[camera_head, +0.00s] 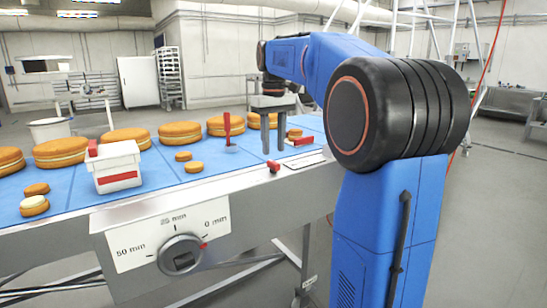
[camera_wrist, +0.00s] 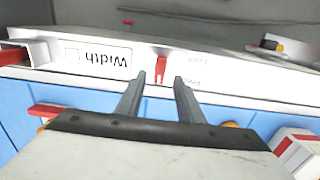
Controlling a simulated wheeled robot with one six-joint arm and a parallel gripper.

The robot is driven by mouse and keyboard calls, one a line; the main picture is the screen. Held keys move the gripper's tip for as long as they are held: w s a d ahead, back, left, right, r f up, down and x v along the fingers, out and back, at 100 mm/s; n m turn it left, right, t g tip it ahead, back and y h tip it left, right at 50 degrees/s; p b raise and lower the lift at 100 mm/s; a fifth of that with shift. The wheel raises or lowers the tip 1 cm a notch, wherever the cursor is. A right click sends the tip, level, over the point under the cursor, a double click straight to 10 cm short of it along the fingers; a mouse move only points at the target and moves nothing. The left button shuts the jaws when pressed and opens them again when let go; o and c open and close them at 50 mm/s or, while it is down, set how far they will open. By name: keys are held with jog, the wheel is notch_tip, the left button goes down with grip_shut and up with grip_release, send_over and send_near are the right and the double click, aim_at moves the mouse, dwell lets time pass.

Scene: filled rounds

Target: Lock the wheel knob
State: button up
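The wheel knob (camera_head: 181,256) is a grey dial on the front panel, with marks 50 mm, 25 mm and 0 mm. Its red pointer is by 0 mm. A small red lever (camera_head: 274,167) sits on the table's front rail, beside a pale label plate (camera_head: 305,162). In the wrist view the red lever (camera_wrist: 161,68) stands between my fingertips in the picture, right of an upside-down "Width" label (camera_wrist: 97,57). Smaller print beside it is not clearly readable. My gripper (camera_head: 273,150) points down above the blue belt near the rail. It is open (camera_wrist: 160,80); contact with the lever does not show.
The blue belt (camera_head: 165,180) carries several filled rounds, such as one at the left (camera_head: 60,152). A white box with a red stripe (camera_head: 116,168) and a red-handled tool (camera_head: 228,130) stand on it. A red-and-white piece (camera_wrist: 18,55) lies by the rail left of the lever in the wrist view.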

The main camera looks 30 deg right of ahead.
aim_at(273, 162)
jog(key=shift+f, duration=2.2)
grip_shut()
